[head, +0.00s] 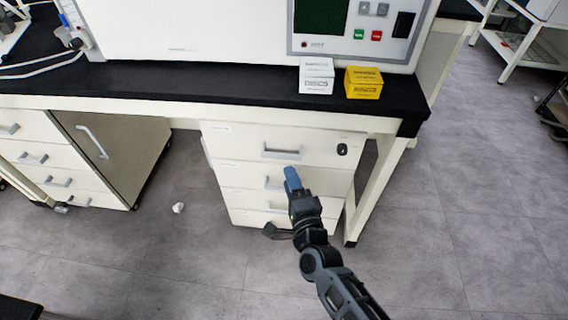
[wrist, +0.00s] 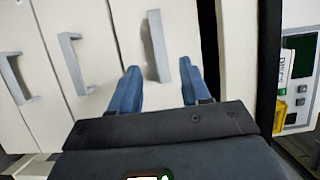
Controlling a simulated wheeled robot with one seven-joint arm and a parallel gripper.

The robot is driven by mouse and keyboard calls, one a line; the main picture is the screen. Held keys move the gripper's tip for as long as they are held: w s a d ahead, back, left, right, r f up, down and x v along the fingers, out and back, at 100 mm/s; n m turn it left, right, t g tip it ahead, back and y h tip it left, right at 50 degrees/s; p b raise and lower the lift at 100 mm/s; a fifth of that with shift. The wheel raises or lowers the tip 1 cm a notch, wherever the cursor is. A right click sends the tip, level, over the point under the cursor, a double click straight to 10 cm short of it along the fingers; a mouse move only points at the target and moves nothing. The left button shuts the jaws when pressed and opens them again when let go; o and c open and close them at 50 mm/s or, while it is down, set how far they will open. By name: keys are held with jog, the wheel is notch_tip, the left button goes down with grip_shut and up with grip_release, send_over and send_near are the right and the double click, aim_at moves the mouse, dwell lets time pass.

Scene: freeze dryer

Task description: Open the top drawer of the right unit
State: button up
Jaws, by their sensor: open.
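The right unit (head: 235,172) is a white drawer cabinet under the bench. Its top drawer (head: 232,143) looks shut and has a grey bar handle (head: 282,154) and a dark lock at its right. In the wrist view, turned sideways, this handle (wrist: 158,46) lies ahead of and between my fingertips. My gripper (head: 291,176) is open and empty, with blue fingers, in front of the unit, just below the top handle in the head view. In the wrist view its fingertips (wrist: 160,78) straddle the handle's line; I cannot tell whether they touch anything. My gripper partly covers the lower handles.
The black bench top (head: 230,94) overhangs the drawers and holds a white box (head: 316,86), a yellow box (head: 363,88) and the large white machine. A bench leg (head: 376,185) stands right of the unit. Another cabinet (head: 115,150) is at left. Grey floor in front is mostly clear.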

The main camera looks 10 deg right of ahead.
aim_at(282, 157)
jog(key=w+b, duration=0.1)
jog(key=w, duration=0.5)
jog(key=shift+w+a, duration=0.15)
jog(key=shift+w, duration=0.2)
jog(key=shift+c, duration=0.2)
grip_shut()
